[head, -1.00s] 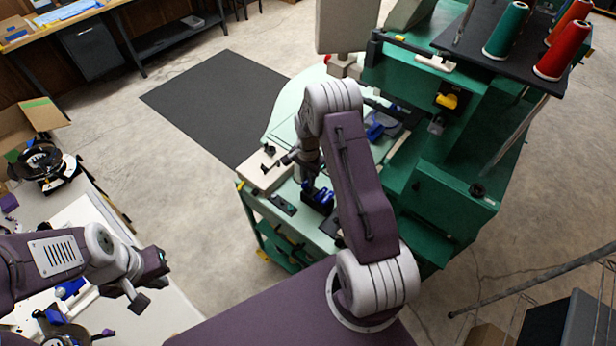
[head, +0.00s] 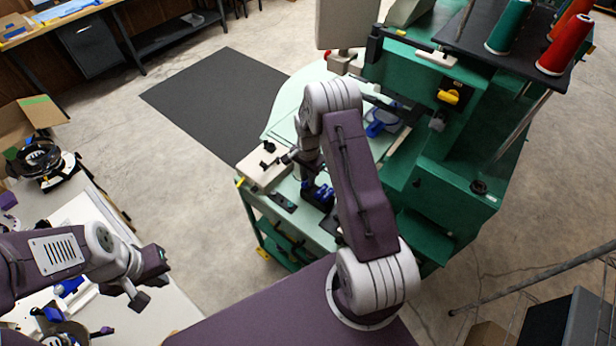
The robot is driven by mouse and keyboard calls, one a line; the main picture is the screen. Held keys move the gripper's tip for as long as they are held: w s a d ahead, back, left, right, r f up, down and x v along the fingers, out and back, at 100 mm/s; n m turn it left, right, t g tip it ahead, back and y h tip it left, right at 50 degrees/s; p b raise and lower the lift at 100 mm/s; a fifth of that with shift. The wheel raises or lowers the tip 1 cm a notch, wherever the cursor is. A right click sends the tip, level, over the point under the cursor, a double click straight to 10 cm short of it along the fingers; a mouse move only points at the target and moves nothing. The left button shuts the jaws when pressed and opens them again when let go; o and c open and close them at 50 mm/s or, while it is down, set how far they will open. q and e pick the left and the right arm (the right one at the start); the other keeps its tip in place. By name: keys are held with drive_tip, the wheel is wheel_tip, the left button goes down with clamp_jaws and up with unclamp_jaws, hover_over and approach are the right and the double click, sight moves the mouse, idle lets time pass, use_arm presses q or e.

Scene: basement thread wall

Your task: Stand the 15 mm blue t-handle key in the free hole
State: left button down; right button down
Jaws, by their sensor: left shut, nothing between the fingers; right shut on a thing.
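Blue handles (head: 320,191) show at a dark holder on the pale green machine table, just below my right wrist. At this size I cannot tell which is the 15 mm t-handle key, and the free hole cannot be made out. My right gripper (head: 288,158) is over the table, left of its forearm and next to a beige block. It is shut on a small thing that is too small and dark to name. My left gripper (head: 150,279) is shut and empty above the white bench at the lower left, well away from the machine.
The green machine (head: 450,170) rises right of the table, with thread cones (head: 566,45) on a dark shelf. A beige block (head: 262,168) with black knobs sits at the table's left edge. Blue parts (head: 68,287) lie on the left bench. Open floor separates bench and machine.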

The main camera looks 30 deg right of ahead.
drive_tip(key=shift+f, duration=0.25)
drive_tip(key=c, duration=1.3)
unclamp_jaws()
drive_tip(key=shift+o, duration=0.2)
wheel_tip(320, 180, up, 9)
drive_tip(key=shift+r+b, duration=0.1)
drive_tip(key=shift+b, duration=0.85)
